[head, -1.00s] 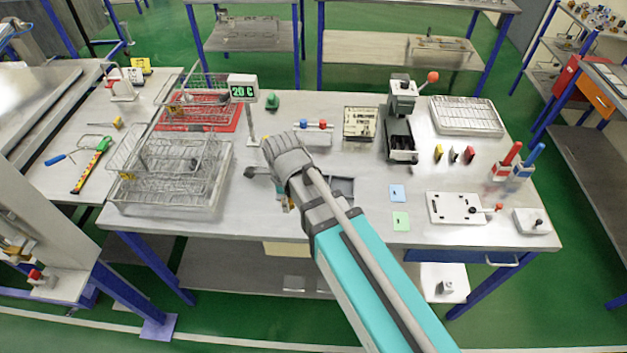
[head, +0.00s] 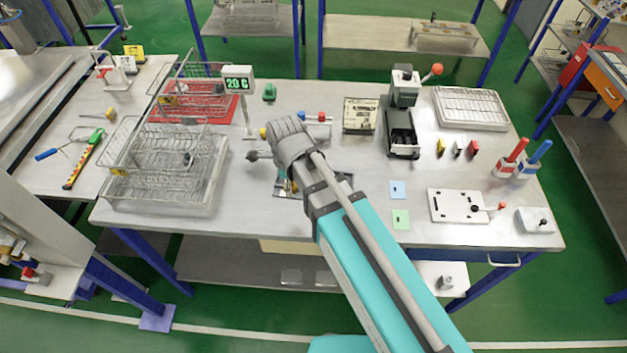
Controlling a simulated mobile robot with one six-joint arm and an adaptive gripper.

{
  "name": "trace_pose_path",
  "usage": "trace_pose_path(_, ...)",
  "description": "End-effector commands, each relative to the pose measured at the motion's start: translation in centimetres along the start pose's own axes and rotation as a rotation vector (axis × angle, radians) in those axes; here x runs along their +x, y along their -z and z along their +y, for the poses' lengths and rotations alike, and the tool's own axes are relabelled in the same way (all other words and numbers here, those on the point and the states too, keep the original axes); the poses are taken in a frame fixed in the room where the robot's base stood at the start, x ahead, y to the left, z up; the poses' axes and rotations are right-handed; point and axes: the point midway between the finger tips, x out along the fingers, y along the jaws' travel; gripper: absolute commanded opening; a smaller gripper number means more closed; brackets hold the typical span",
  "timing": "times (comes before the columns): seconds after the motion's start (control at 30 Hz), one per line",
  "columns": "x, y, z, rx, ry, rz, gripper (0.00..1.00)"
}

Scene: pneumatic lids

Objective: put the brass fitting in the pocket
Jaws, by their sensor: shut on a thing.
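My gripper (head: 286,186) points down over the left part of a grey tray with dark recesses (head: 345,184) on the bench. My wrist and forearm cover most of it and much of the tray. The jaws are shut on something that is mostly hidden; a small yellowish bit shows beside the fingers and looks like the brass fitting. I cannot tell whether it touches the tray. The pocket cannot be made out clearly behind my arm.
A wire basket (head: 160,150) stands left of my gripper, with a display on a post (head: 238,84) behind. A dark press (head: 402,120) stands to the right. Blue (head: 398,190) and green (head: 401,219) cards and a white plate (head: 458,206) lie right of my arm.

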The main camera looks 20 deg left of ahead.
Motion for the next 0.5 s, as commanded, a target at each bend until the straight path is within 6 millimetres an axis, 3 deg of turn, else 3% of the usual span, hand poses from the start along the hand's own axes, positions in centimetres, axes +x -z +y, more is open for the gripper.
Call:
trace_pose_path(0.3, 0.1, -0.1, -0.1, -0.003, 0.0, 0.0, 0.0)
trace_pose_path(0.5, 0.9, 0.3, -1.5, -0.002, 0.0, 0.0, 0.0)
